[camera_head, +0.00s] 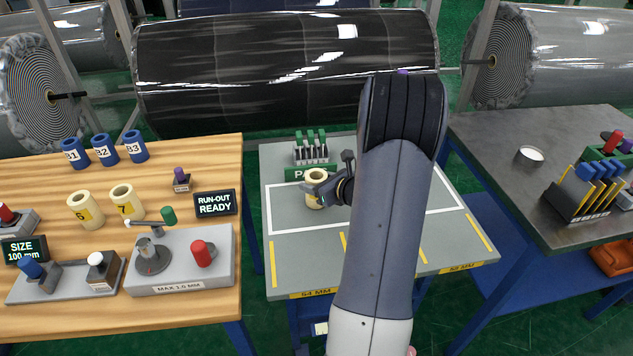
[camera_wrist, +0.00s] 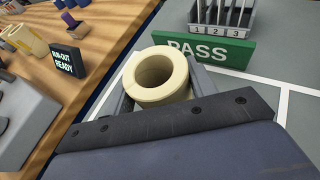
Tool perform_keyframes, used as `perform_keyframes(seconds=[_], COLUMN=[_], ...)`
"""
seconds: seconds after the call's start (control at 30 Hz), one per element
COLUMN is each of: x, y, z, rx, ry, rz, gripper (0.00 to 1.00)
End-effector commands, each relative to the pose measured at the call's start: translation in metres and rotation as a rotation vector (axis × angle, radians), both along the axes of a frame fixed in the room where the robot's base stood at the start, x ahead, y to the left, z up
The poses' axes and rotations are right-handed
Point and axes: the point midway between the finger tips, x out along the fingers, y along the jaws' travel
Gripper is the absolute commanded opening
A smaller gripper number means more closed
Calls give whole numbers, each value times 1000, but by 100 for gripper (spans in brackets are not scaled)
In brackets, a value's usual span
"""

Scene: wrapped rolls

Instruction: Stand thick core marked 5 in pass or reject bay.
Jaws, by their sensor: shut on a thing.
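A cream thick-walled core (camera_head: 315,188) is upright at the left of the grey table, just in front of the green PASS sign (camera_head: 303,173). My gripper (camera_head: 322,194) is shut on it from the right side. In the wrist view the core (camera_wrist: 158,75) shows its open top ring between my jaws, with the PASS sign (camera_wrist: 210,48) close behind it. A yellow label shows on its side, but its number is not readable. I cannot tell whether its base touches the table. My arm hides the middle of the table and any reject sign.
Cream cores 6 (camera_head: 85,210) and 7 (camera_head: 127,203) and blue cores B1 (camera_head: 74,153), B2 (camera_head: 105,150), B3 (camera_head: 135,146) stand on the wooden table. The run-out gauge (camera_head: 180,262) stands in front. A numbered rack (camera_head: 311,150) stands behind the sign.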

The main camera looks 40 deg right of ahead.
Motion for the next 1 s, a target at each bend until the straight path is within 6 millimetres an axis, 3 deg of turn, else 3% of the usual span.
perform_keyframes(seconds=[0.3,0.33,0.6,0.93,1.0], x=[0,0,0,0,-8], y=[0,0,0,0,-2], z=[-3,-3,-2,2,4], rx=[-1,-1,0,0,-2], ry=[-1,0,0,0,-1], rz=[0,0,0,0,-2], gripper=[27,54,75,75,75])
